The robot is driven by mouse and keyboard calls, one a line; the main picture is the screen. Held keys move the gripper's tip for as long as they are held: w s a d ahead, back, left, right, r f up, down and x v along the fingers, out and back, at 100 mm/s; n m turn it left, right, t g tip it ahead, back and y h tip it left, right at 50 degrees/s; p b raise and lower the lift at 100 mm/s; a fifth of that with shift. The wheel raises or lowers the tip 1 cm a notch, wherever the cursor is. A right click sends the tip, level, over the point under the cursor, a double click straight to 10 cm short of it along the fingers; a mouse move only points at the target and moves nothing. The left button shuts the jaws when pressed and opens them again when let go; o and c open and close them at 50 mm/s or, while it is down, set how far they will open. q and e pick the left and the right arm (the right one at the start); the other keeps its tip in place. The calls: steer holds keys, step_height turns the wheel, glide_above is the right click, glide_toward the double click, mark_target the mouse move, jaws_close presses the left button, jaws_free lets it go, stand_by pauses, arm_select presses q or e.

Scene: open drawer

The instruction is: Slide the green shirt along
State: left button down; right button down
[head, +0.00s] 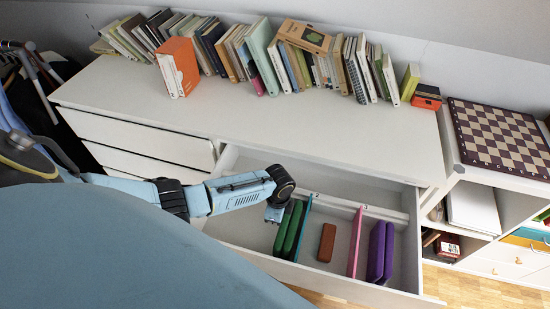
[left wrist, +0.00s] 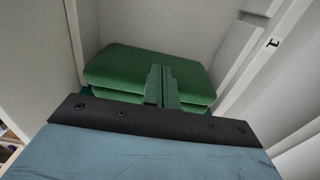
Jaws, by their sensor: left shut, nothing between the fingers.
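My left gripper (head: 274,214) reaches down into the drawer at the left side of the green shirts. Its closed fingers (left wrist: 160,86) are empty and overlap the green cloth in the left wrist view; I cannot tell whether they touch it. My right gripper is not in view.
Bare drawer floor lies around the block. Books (head: 265,55) line the dresser top (head: 300,120); a chessboard (head: 500,135) lies at the right.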

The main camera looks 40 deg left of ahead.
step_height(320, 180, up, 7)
steer(key=p, duration=0.6)
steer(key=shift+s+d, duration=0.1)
